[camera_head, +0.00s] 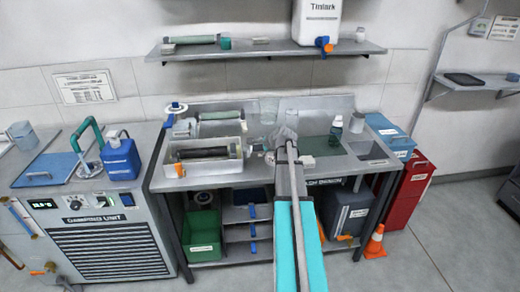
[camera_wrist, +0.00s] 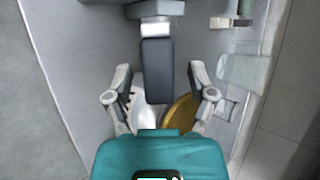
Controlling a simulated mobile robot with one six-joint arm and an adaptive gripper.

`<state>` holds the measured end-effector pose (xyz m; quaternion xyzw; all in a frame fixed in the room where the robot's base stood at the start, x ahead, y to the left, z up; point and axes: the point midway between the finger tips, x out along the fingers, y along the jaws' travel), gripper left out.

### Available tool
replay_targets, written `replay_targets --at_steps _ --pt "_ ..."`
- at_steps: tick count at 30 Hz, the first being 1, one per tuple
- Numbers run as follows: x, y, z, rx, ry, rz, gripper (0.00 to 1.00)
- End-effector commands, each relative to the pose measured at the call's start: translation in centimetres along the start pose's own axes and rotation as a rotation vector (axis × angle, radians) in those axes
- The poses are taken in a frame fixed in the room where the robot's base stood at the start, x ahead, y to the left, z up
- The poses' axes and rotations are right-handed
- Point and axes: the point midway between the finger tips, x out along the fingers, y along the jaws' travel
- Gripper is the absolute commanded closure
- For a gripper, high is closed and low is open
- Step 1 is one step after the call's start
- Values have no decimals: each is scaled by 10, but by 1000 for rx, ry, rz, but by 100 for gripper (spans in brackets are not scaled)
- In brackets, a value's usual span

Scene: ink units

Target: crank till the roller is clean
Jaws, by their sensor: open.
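In the head view, a dark roller (camera_head: 203,153) lies lengthwise in a light, open-topped tray (camera_head: 202,169) on the steel bench. How much ink is on it is too small to tell. My gripper (camera_head: 270,146) is just right of the tray's right end, partly hidden by my arm. In the wrist view my gripper (camera_wrist: 160,78) is open, one finger on each side of a dark grey bar (camera_wrist: 157,68). The bar looks like the crank's handle and joins a metal shaft (camera_wrist: 155,30). Gaps show on both sides of it.
A second tray with a green roller (camera_head: 221,116) stands behind. A green bottle (camera_head: 336,130) stands right on the bench (camera_head: 300,176). In the wrist view a gold disc (camera_wrist: 180,118) lies beyond my fingers. An orange cone (camera_head: 375,243) stands on the floor.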

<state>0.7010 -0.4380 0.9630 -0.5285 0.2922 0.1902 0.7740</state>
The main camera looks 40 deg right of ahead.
Motion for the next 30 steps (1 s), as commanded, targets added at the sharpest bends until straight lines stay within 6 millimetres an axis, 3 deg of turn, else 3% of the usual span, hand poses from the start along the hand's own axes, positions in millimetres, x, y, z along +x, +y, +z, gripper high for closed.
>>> replay_targets --at_steps 1,12,13,30 --pt "0 0 0 0 0 0 29" --pt "0 0 0 0 0 0 97" --pt "0 0 0 0 0 0 100" --pt "5 -6 13 3 -16 36 100"
